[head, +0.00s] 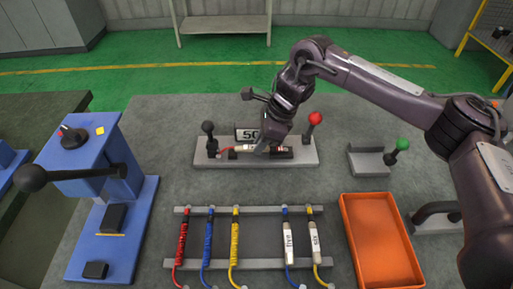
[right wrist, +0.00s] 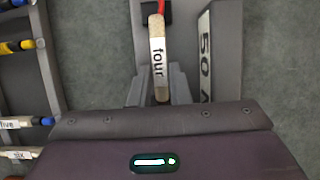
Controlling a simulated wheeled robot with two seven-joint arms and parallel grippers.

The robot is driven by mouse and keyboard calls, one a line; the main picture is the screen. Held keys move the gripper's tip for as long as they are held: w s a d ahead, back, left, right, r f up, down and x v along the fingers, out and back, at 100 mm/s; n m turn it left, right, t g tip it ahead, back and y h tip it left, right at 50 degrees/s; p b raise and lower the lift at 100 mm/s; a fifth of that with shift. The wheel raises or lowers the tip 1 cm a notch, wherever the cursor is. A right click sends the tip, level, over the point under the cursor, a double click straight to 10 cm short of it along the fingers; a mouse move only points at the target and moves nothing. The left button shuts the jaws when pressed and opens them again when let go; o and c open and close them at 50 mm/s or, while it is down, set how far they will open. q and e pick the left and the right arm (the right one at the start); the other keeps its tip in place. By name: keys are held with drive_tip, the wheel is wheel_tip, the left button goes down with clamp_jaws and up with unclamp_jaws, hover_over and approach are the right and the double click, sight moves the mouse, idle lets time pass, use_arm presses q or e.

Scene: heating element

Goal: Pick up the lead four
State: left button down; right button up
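Lead four (right wrist: 158,55) has a tan and white sleeve labelled "four" and a red wire. It lies on the grey test fixture (head: 205,161) in front of the "50" display (head: 247,134). My right gripper (right wrist: 160,88) is down at the lead, with its two grey fingers on either side of the sleeve's near end. The fingers look open, with little gap to the sleeve. In the head view my right wrist hides part of the fixture and lead. My left gripper is not in view.
The fixture has a black-knobbed lever (head: 208,128) and a red-knobbed lever (head: 315,119). A rack (head: 250,210) in front holds several coloured leads, including five and six. An orange tray (head: 382,245) is at right, a blue press (head: 90,190) at left.

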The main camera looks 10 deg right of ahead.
clamp_jaws()
